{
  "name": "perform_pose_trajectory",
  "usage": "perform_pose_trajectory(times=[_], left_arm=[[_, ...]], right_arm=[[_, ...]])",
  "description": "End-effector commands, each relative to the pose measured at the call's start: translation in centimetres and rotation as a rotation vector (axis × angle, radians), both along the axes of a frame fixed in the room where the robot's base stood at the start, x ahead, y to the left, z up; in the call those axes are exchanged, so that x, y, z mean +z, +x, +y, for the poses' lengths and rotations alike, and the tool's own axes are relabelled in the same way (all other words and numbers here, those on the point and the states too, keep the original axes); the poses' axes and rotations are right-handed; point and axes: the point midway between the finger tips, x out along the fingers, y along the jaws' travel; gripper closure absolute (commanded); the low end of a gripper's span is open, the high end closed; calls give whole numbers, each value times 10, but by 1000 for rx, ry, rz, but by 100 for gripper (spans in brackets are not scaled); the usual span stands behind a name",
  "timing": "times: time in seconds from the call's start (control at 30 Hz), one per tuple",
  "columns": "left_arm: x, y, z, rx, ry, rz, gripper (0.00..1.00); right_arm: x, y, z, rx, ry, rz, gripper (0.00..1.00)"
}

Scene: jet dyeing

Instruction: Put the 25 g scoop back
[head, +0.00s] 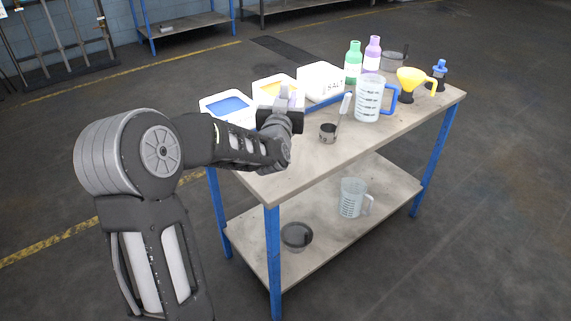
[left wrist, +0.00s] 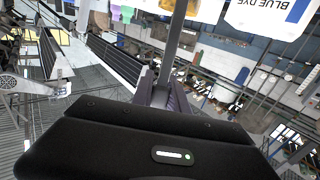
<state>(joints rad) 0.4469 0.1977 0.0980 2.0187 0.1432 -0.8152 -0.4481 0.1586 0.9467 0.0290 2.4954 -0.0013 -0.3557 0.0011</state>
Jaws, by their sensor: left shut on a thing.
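My left gripper (head: 284,112) is shut on a narrow grey handle (left wrist: 176,45), which looks like that of a scoop. In the left wrist view the handle runs up from between the fingers (left wrist: 160,92) and out of the top of the picture. The bowl and any size mark are hidden. The gripper is over the left part of the table, in front of the tubs. Another metal scoop (head: 328,132) stands on the table to the right of the gripper, its handle slanting up with a pale tag. My right gripper is not in view.
A tub with blue (head: 228,107), a tub with yellow (head: 272,86) and a white tub (head: 320,80) line the table's back. A jug (head: 369,100), a yellow funnel (head: 411,78) and bottles (head: 353,62) stand right. The table's front (head: 300,172) is clear.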

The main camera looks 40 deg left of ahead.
Motion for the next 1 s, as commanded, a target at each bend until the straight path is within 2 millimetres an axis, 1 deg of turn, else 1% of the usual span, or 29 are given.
perform_pose_trajectory(times=[0.03,0.1,0.37,0.47,0.7,0.77,0.83,1.0], left_arm=[[3,-1,5,7,0,-1,100],[5,-2,7,11,0,0,100],[4,-2,6,10,0,1,100],[-3,-2,6,10,-1,3,100],[-45,-2,6,10,-3,5,100],[-53,-2,6,10,-2,4,100],[-57,-2,6,9,0,2,100],[-58,-1,6,9,1,0,100]], right_arm=[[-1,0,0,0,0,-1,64],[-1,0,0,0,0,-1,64],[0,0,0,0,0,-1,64],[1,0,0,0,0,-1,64],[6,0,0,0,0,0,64],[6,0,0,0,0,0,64],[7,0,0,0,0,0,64],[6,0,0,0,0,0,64]])
